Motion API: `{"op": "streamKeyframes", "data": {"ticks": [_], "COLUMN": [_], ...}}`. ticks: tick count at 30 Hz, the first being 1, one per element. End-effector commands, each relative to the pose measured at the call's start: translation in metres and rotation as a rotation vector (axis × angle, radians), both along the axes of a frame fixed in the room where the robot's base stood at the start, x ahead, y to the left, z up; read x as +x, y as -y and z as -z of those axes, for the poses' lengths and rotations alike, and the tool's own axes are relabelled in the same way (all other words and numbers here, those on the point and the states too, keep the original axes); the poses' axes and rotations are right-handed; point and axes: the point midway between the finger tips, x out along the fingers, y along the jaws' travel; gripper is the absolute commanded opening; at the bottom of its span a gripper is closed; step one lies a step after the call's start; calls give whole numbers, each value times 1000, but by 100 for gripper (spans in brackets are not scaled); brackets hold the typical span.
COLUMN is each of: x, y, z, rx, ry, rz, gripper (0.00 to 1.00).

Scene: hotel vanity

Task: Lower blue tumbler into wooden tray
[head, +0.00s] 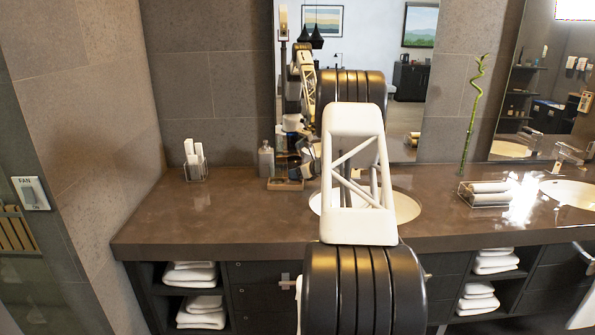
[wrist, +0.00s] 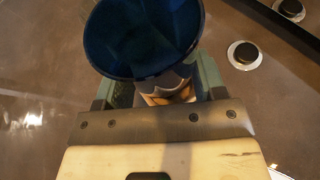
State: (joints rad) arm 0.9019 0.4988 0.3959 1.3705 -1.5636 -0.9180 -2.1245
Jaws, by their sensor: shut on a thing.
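The blue tumbler (wrist: 145,35), dark blue inside with its round open mouth toward the camera, fills the top middle of the wrist view. My gripper (wrist: 160,85) is shut on it, with one greenish finger on each side. In the head view my arm covers much of this area, and I cannot make out the tumbler clearly. The small wooden tray (head: 286,184) sits on the brown counter left of the basin, with bottle-like things on or just behind it. I cannot identify the tray in the wrist view, nor tell the tumbler's height above it.
A grey bottle (head: 265,159) stands left of the tray, and a clear holder (head: 195,168) with white items farther left. The near basin (head: 408,206) is partly hidden by my arm. A mirror (head: 430,75) stands behind. The counter's left part (head: 185,215) is clear.

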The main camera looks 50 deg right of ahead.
Motion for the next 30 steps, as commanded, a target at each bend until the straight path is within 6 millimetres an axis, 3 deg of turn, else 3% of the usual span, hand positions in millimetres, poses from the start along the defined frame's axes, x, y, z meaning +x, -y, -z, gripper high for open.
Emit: {"op": "streamKeyframes", "data": {"ticks": [16,30], "x": [0,0], "y": [0,0], "z": [21,28], "rx": [-1,-1], "ry": [0,1], "rz": [0,0], "gripper": [33,33]}}
